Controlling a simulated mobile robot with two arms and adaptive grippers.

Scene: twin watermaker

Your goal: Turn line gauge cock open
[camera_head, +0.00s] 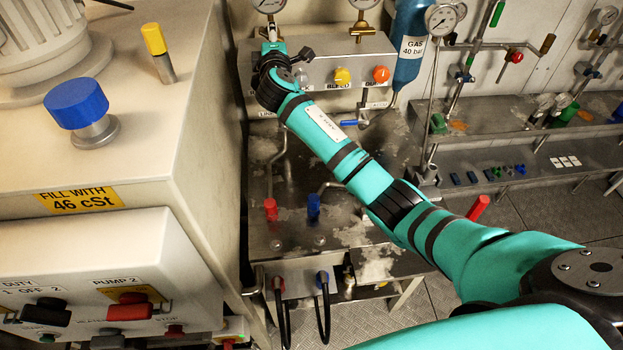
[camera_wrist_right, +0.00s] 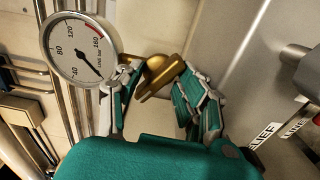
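The line gauge (camera_wrist_right: 80,50) is a round white dial at the upper left of the right wrist view. In the head view a gauge (camera_head: 268,4) stands at the top edge, just above my gripper. The brass gauge cock (camera_wrist_right: 160,74) sits beside the dial, with its flat handle slanting down to the left. My right gripper (camera_wrist_right: 162,88) has its fingers spread on either side of the cock; whether a fingertip touches it I cannot tell. In the head view this gripper (camera_head: 270,48) is small and hides the cock. My left gripper is in neither view.
A second gauge on a brass cock (camera_head: 362,28) stands to the right. Yellow (camera_head: 342,76) and orange (camera_head: 381,74) knobs are on the panel front. A blue gas bottle (camera_head: 409,45) is close by. A large cream tank (camera_head: 120,140) fills the left.

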